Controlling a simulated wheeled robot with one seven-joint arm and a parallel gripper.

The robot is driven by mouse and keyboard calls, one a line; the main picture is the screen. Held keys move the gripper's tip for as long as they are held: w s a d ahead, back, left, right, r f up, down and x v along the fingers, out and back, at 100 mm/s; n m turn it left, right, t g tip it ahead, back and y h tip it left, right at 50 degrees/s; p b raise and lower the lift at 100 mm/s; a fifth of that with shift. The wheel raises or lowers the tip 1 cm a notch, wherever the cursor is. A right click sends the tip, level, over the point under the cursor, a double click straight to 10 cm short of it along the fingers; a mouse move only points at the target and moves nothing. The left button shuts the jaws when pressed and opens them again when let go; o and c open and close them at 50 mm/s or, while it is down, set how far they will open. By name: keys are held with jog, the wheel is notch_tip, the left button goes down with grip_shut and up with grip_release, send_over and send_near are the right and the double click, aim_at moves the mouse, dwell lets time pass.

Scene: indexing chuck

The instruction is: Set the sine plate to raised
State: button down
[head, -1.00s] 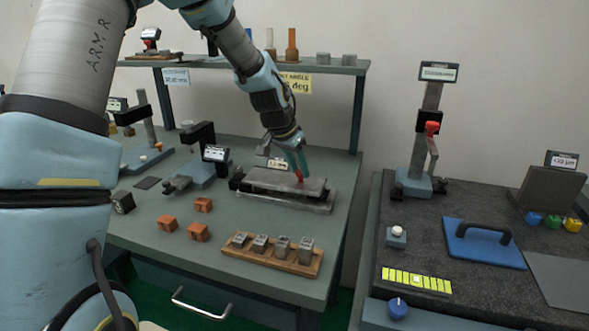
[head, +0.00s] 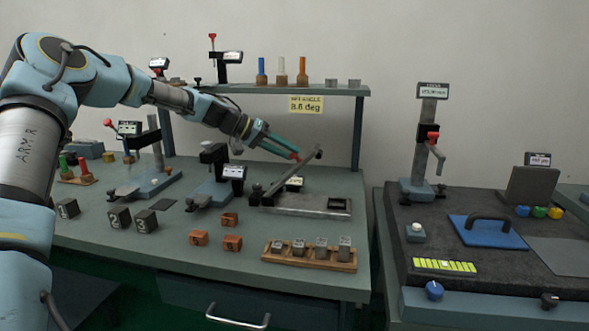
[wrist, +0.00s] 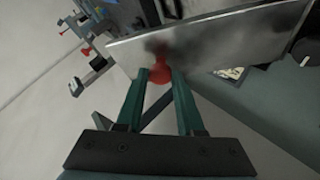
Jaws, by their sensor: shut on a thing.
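The sine plate is a grey metal plate (head: 290,175) over a flat grey base (head: 312,206) on the green bench. The plate is tilted steeply, low at its left end and high at its right end, clear of the base. My gripper (head: 295,156) is shut on the red knob at the plate's raised part. In the wrist view, both green fingers (wrist: 159,88) close around the red knob (wrist: 158,74), which sits at the edge of the plate (wrist: 215,50). A small display (head: 294,184) stands behind the plate, partly hidden by it.
A wooden rack (head: 308,262) of metal blocks and several orange blocks (head: 231,243) lie in front. A gauge (head: 212,190) stands to the left. The shelf (head: 290,90) runs behind, with a yellow angle sign (head: 306,105). A dark bench (head: 470,280) is to the right.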

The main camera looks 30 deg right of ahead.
jog(key=shift+w+a+r+n+g+h+b, duration=0.2)
jog(key=shift+w+a+g+h+b, duration=0.15)
jog(key=shift+w+a+h+b, duration=0.25)
jog(key=shift+w+a+r+n+g+h+b, duration=0.15)
jog(key=shift+w+a+g+h+b, duration=0.25)
jog(key=shift+w+a+b, duration=0.3)
jog(key=shift+w+a, duration=0.1)
jog(key=c, duration=0.5)
grip_release()
jog(key=shift+c, duration=0.2)
jog(key=b+v, duration=0.2)
jog(key=v, duration=0.8)
jog(key=shift+a, duration=0.4)
